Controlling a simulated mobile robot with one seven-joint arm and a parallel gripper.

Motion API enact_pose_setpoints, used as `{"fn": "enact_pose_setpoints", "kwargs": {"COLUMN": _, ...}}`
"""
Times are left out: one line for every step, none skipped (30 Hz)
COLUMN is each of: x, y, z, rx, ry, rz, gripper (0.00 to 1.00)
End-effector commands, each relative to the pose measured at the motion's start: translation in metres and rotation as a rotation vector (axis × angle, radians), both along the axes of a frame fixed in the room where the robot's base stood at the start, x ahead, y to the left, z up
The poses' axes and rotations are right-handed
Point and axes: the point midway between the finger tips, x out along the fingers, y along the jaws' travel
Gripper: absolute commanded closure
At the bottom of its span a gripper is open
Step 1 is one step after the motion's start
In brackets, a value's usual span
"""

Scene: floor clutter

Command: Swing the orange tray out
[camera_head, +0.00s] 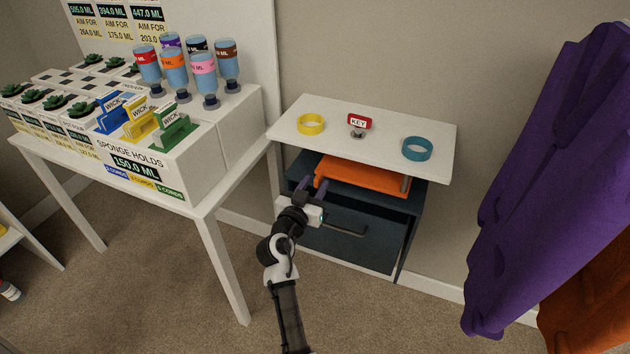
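The orange tray (362,175) sits in the upper opening of a dark blue cabinet, under its white top. Its front edge shows, with a small grey upright piece near its right end. My gripper (314,184) is in front of the cabinet, at the tray's left front corner. Its two dark fingers point toward the cabinet and appear apart, with nothing clearly between them. I cannot tell whether a finger touches the tray. The tray's back part is hidden under the cabinet top.
The cabinet top (385,128) holds a yellow ring (311,124), a red KEY sign (359,122) and a teal ring (417,149). A drawer with a handle (345,229) is below the tray. A white table (205,207) stands left; purple cloth (545,190) hangs right.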

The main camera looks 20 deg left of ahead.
Motion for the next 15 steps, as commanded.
{"fn": "enact_pose_setpoints", "kwargs": {"x": 0.0047, "y": -0.0005, "z": 0.0013, "rx": 0.001, "ry": 0.0, "rz": -0.001, "gripper": 0.65}}
{"fn": "enact_pose_setpoints", "kwargs": {"x": 0.0065, "y": -0.0006, "z": 0.0009, "rx": 0.001, "ry": 0.0, "rz": -0.001, "gripper": 0.65}}
{"fn": "enact_pose_setpoints", "kwargs": {"x": 0.0083, "y": -0.0009, "z": 0.0005, "rx": 0.001, "ry": 0.001, "rz": -0.002, "gripper": 0.65}}
{"fn": "enact_pose_setpoints", "kwargs": {"x": 0.0092, "y": -0.001, "z": 0.0004, "rx": 0.001, "ry": 0.001, "rz": -0.001, "gripper": 0.65}}
{"fn": "enact_pose_setpoints", "kwargs": {"x": 0.0098, "y": -0.001, "z": 0.0003, "rx": 0.001, "ry": 0.001, "rz": -0.001, "gripper": 0.65}}
{"fn": "enact_pose_setpoints", "kwargs": {"x": 0.0103, "y": -0.001, "z": 0.0001, "rx": 0.001, "ry": 0.001, "rz": -0.001, "gripper": 0.65}}
{"fn": "enact_pose_setpoints", "kwargs": {"x": 0.0105, "y": -0.0011, "z": 0.0, "rx": 0.001, "ry": 0.0, "rz": -0.001, "gripper": 0.65}}
{"fn": "enact_pose_setpoints", "kwargs": {"x": 0.0105, "y": -0.0011, "z": -0.0001, "rx": 0.001, "ry": 0.0, "rz": -0.001, "gripper": 0.65}}
{"fn": "enact_pose_setpoints", "kwargs": {"x": 0.0104, "y": -0.0009, "z": -0.0001, "rx": 0.001, "ry": 0.0, "rz": -0.001, "gripper": 0.65}}
{"fn": "enact_pose_setpoints", "kwargs": {"x": 0.0104, "y": -0.0009, "z": -0.0002, "rx": 0.001, "ry": 0.0, "rz": -0.001, "gripper": 0.65}}
{"fn": "enact_pose_setpoints", "kwargs": {"x": 0.0103, "y": -0.0009, "z": -0.0001, "rx": 0.001, "ry": 0.0, "rz": -0.001, "gripper": 0.65}}
{"fn": "enact_pose_setpoints", "kwargs": {"x": 0.0103, "y": -0.0009, "z": -0.0001, "rx": 0.001, "ry": 0.0, "rz": -0.001, "gripper": 0.65}}
{"fn": "enact_pose_setpoints", "kwargs": {"x": 0.0102, "y": -0.0009, "z": -0.0001, "rx": 0.001, "ry": 0.0, "rz": -0.001, "gripper": 0.68}}
{"fn": "enact_pose_setpoints", "kwargs": {"x": 0.0102, "y": -0.0008, "z": -0.0001, "rx": 0.001, "ry": 0.0, "rz": -0.001, "gripper": 0.72}}
{"fn": "enact_pose_setpoints", "kwargs": {"x": 0.0101, "y": -0.0008, "z": -0.0001, "rx": 0.001, "ry": 0.0, "rz": -0.001, "gripper": 0.77}}
